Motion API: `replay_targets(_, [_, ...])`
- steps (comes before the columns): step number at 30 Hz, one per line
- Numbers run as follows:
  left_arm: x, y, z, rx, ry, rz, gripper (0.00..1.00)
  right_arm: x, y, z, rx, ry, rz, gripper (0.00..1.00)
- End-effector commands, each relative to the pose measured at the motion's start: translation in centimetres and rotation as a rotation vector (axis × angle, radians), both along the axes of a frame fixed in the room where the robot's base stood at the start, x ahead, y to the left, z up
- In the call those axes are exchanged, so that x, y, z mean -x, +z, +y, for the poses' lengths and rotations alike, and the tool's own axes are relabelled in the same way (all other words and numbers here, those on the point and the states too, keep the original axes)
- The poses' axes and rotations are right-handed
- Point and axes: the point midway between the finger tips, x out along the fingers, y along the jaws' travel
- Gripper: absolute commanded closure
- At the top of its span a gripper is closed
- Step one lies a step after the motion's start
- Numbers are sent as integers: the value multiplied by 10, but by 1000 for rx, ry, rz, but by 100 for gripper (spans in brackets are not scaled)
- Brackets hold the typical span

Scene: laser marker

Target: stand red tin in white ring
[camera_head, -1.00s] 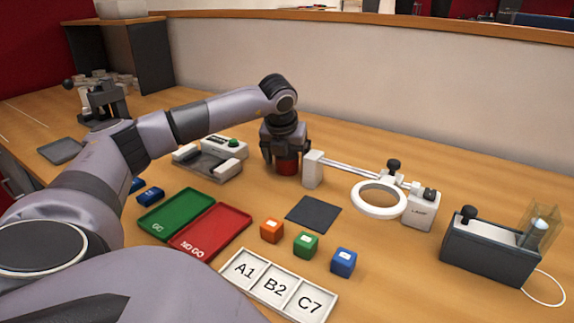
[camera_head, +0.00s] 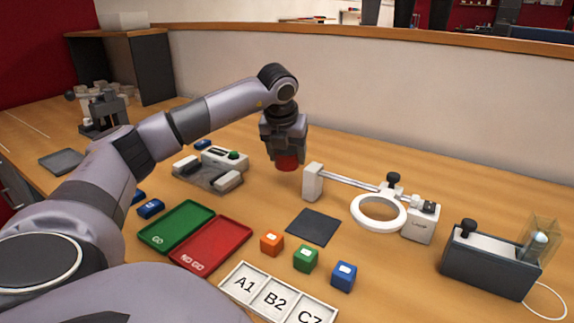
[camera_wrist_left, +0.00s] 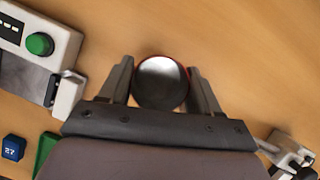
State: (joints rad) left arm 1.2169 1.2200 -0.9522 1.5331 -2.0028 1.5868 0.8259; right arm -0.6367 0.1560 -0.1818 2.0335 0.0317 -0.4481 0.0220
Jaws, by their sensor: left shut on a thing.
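My left gripper (camera_head: 286,152) is shut on the red tin (camera_head: 287,163). The tin hangs upright a little above the table, left of the lamp stand's white post. In the left wrist view the tin (camera_wrist_left: 161,83) shows its shiny dark top between the two fingers (camera_wrist_left: 160,88). The white ring (camera_head: 379,212) lies to the right of the gripper, on the arm of the white fixture, and its middle shows bare table. My right gripper is not in view.
The fixture's white post (camera_head: 313,182) stands between the tin and the ring, with a rail (camera_head: 348,179) running behind. A dark mat (camera_head: 314,226), orange (camera_head: 271,244), green (camera_head: 306,258) and blue (camera_head: 343,276) cubes lie in front. A grey device with a green button (camera_head: 211,170) stands left.

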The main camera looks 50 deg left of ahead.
Motion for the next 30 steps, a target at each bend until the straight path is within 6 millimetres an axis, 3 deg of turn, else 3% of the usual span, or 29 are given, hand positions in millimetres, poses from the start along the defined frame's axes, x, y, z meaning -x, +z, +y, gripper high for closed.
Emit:
replay_targets(1, [-1, 17, -1, 2, -1, -7, 76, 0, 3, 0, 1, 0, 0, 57])
replay_targets(9, [-1, 90, -1, 3, -1, -7, 76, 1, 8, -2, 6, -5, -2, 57])
replay_targets(15, [-1, 129, -1, 2, -2, -4, 76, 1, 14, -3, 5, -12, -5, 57])
replay_targets(21, [-1, 150, 0, 0, -2, -2, 76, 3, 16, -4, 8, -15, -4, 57])
replay_targets(30, [0, 156, 0, 0, 0, 0, 76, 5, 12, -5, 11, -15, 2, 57])
